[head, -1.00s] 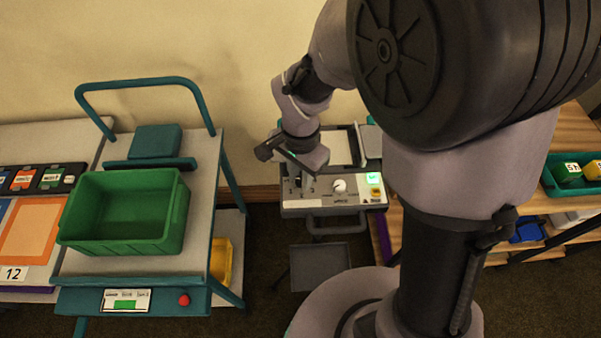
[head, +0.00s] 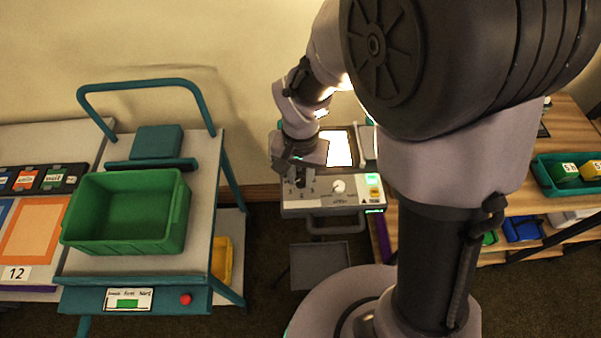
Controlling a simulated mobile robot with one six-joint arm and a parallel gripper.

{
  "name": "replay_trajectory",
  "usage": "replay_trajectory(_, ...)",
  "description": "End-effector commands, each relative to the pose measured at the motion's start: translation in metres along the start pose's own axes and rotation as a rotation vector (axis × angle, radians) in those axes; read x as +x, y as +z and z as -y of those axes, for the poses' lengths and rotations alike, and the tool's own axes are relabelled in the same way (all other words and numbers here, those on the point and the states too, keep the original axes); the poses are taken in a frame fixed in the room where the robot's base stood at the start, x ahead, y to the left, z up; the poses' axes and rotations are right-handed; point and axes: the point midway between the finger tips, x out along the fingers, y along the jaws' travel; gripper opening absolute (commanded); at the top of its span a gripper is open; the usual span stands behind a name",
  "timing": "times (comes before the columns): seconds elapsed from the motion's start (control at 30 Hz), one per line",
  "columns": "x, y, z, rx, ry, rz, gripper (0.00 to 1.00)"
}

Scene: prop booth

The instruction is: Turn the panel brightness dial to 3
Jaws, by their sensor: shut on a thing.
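A grey control panel (head: 325,204) stands in the middle of the view. My gripper (head: 300,180) reaches down onto its left part and is shut on the dial there. The dial is mostly hidden by my fingers, and its pointer and the marks around it are too small to read. A white round knob (head: 338,186) sits to the right of my gripper, apart from it. The light panel (head: 340,150) behind glows bright white. A small green display (head: 372,178) is lit at the right end.
A teal cart (head: 205,200) with a green bin (head: 128,205) stands to the left. A wooden shelf (head: 500,222) with a teal tray (head: 548,180) of blocks is to the right. A handle bar (head: 335,228) runs along the panel's front.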

Motion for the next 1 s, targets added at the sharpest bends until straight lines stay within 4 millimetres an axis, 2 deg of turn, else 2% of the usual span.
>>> replay_trajectory(1.0,-0.0015,-0.0007,-0.0018,-0.961,0.0,0.001,0.0)
